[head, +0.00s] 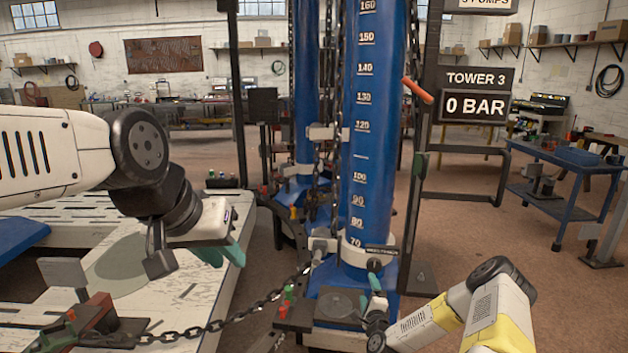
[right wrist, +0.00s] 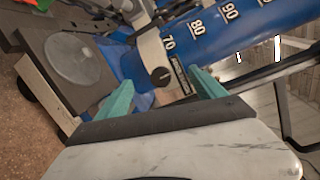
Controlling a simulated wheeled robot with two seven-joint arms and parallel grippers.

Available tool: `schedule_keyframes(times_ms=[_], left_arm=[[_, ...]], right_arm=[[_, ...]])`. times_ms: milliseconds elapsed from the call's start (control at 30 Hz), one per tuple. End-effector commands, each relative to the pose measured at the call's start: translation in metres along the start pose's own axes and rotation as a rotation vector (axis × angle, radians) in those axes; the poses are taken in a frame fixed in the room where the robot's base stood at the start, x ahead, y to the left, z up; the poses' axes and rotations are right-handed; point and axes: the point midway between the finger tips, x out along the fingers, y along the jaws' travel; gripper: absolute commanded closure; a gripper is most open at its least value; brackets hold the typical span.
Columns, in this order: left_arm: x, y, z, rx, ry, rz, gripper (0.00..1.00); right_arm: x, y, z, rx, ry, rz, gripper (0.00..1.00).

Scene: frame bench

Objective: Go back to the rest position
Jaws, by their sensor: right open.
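My right gripper (head: 375,283) is low at the foot of the blue tower (head: 372,130), near its pale collar (head: 368,252). In the right wrist view the right gripper (right wrist: 160,92) has its two green fingers spread wide with nothing between them. The collar's bracket with a dark knob (right wrist: 160,76) lies just beyond the fingertips; I cannot tell whether they touch. My left gripper (head: 222,254) hangs over the right edge of the pale slotted bench (head: 190,290), fingers pointing down. I cannot make out the gap between its fingers.
A black chain (head: 215,325) runs from a red clamp (head: 82,318) on the bench to the tower's foot. An orange-red handle (head: 417,91) sticks out beside the tower. A blue cart (head: 570,165) stands at right.

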Motion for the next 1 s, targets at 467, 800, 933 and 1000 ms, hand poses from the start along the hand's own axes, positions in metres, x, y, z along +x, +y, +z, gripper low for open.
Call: schedule_keyframes(times_ms=[467,800,933,1000], left_arm=[[0.0,0.0,0.0,0.0,0.0,0.0,0.75],[0.0,0.0,0.0,0.0,0.0,0.0,0.75],[0.0,0.0,0.0,0.0,0.0,0.0,0.75],[0.0,0.0,0.0,0.0,0.0,0.0,0.75]], right_arm=[[0.019,-0.118,0.065,-0.604,-0.275,0.265,0.21],[-0.043,-0.234,0.1,-1.088,-0.4,0.474,0.21],[-0.084,-0.278,0.11,-1.232,-0.431,0.545,0.21],[-0.111,-0.3,0.114,-1.298,-0.447,0.581,0.21]])
